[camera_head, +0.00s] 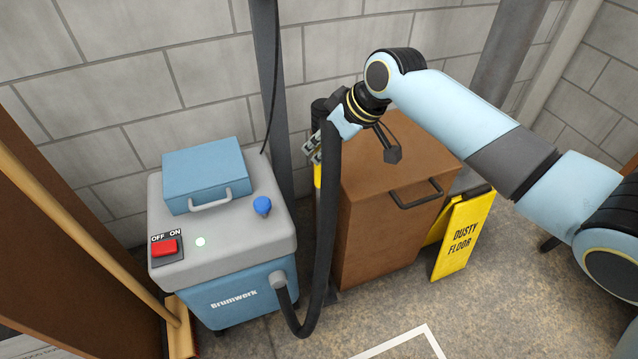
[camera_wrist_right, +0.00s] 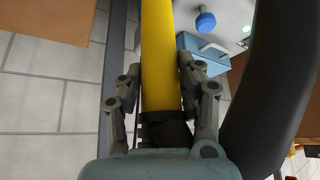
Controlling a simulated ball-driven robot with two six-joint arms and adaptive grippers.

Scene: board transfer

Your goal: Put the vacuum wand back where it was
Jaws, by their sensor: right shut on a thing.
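The vacuum wand is a yellow tube (camera_wrist_right: 160,55) running between the fingers in the right wrist view, with a dark collar near the palm. My right gripper (camera_head: 314,148) is shut on it; the fingers also show on both sides of the tube in the wrist view (camera_wrist_right: 163,95). In the head view only a short yellow piece of the wand (camera_head: 318,174) shows below the fingers, and the black hose hides much of it. The blue and grey vacuum (camera_head: 235,232) stands to the left of the gripper. My left gripper is not in view.
The black hose (camera_head: 327,215) loops from the vacuum's front up to the gripper. A grey post (camera_head: 280,150) stands behind, against the block wall. A brown cabinet (camera_head: 375,240) and a yellow "dusty floor" sign (camera_head: 462,235) are on the right. A wooden pole (camera_head: 90,235) leans at left.

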